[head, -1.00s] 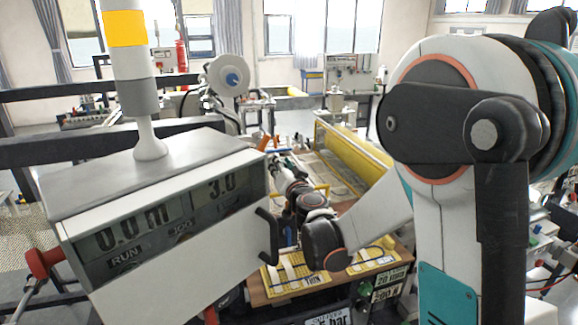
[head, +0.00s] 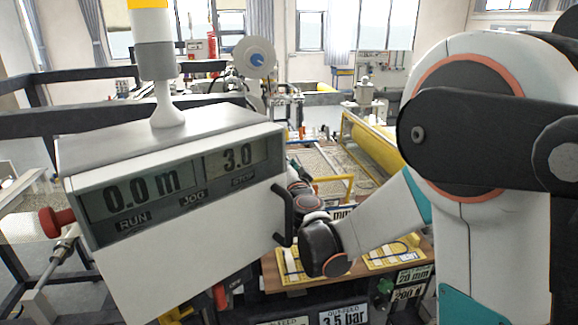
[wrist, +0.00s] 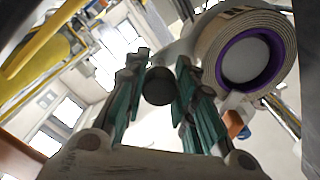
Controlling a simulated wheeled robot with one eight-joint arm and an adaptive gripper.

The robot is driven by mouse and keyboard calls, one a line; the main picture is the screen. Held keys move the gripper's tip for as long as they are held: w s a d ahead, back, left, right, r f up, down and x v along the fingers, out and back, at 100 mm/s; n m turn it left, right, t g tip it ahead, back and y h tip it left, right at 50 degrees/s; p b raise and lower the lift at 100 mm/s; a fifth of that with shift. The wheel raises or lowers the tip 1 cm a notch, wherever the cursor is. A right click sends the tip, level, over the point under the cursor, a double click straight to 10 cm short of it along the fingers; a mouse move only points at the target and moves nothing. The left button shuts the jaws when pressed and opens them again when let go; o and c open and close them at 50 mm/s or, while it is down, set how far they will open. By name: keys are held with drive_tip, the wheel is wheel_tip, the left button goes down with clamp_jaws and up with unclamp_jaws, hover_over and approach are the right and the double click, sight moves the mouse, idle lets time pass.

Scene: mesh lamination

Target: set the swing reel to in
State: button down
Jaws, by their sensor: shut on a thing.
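In the wrist view my gripper (wrist: 160,66) has its two teal fingers on either side of a dark round knob or handle end (wrist: 160,88) and is shut on it. A pale roll with a purple core (wrist: 246,60) is close beside it on the right; I cannot tell whether the knob belongs to that roll's arm. In the head view my gripper (head: 294,168) is partly hidden behind the console, so its grip does not show there. No marking for "in" is readable. A white reel with a blue hub (head: 256,58) stands farther back.
The console (head: 180,255) with displays reading 0.0 m and 3.0 fills the left front, a dark handle (head: 284,215) on its right side close to my wrist. A red knob (head: 57,222) sits at its left. A yellow roller (head: 372,148) lies beyond my arm.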

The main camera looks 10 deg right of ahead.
drive_tip(key=shift+s+a+f, duration=0.1)
drive_tip(key=c, duration=1.6)
unclamp_jaws()
drive_tip(key=shift+a, duration=0.1)
drive_tip(key=s, duration=0.7)
drive_tip(key=shift+s, duration=0.2)
